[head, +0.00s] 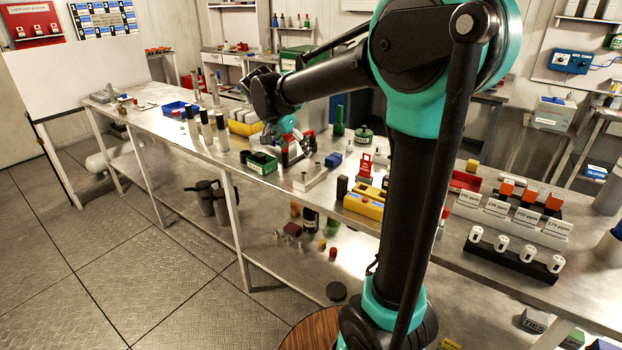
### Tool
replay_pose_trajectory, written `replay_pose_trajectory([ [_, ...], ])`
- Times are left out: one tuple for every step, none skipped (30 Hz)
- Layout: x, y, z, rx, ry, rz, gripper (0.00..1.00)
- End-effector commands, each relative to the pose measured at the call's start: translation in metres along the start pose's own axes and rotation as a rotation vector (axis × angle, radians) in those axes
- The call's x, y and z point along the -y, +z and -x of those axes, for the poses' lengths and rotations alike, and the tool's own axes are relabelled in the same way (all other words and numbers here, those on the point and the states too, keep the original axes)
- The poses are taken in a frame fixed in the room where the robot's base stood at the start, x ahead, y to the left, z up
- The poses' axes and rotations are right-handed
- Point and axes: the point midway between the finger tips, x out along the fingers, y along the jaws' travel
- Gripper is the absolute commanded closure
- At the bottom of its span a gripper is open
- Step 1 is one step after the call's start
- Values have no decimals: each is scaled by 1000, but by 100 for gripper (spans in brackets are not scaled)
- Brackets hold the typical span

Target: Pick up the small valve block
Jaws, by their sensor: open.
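My gripper (290,142) hangs low over the middle of the long metal bench, at the end of my black and teal arm. It is open. A small red and dark item (293,153) shows just under or behind it; I cannot tell whether the gripper touches it. I cannot tell for certain which item is the small valve block. A pale block with short upright posts (312,178) sits on the bench just right of and nearer than the gripper. A green open bin (262,164) stands just in front of the gripper to the left.
Dark-topped cylinders (206,128) and a yellow bin (245,123) stand left of the gripper. A red tag stand (366,166) and a yellow box (363,199) are to the right. White-label stands (527,218) line the right end.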

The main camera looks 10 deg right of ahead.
Motion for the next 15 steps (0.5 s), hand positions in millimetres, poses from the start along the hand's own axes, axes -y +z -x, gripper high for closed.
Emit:
replay_pose_trajectory([
  [-1, -1, -11, 0, 2, -2, 28],
  [-1, -1, -18, 0, 2, -3, 28],
  [-1, 0, -26, 1, 2, -3, 28],
  [-1, 0, -32, 1, 2, -2, 28],
  [-1, 0, -38, 1, 2, -2, 28],
  [-1, -1, -46, 1, 2, -2, 28],
  [-1, -1, -52, 0, 2, -2, 28],
  [-1, 0, -58, 0, 1, -2, 28],
  [-1, 0, -65, 0, 1, -2, 28],
  [-1, 0, -71, 0, 1, -1, 28],
  [-1, 0, -76, 0, 1, -1, 28],
  [-1, 0, -82, 0, 1, -1, 28],
  [-1, 0, -86, 1, 1, -1, 28],
  [-1, 0, -90, 1, 1, 0, 28],
  [-1, 0, -94, 1, 1, 0, 28],
])
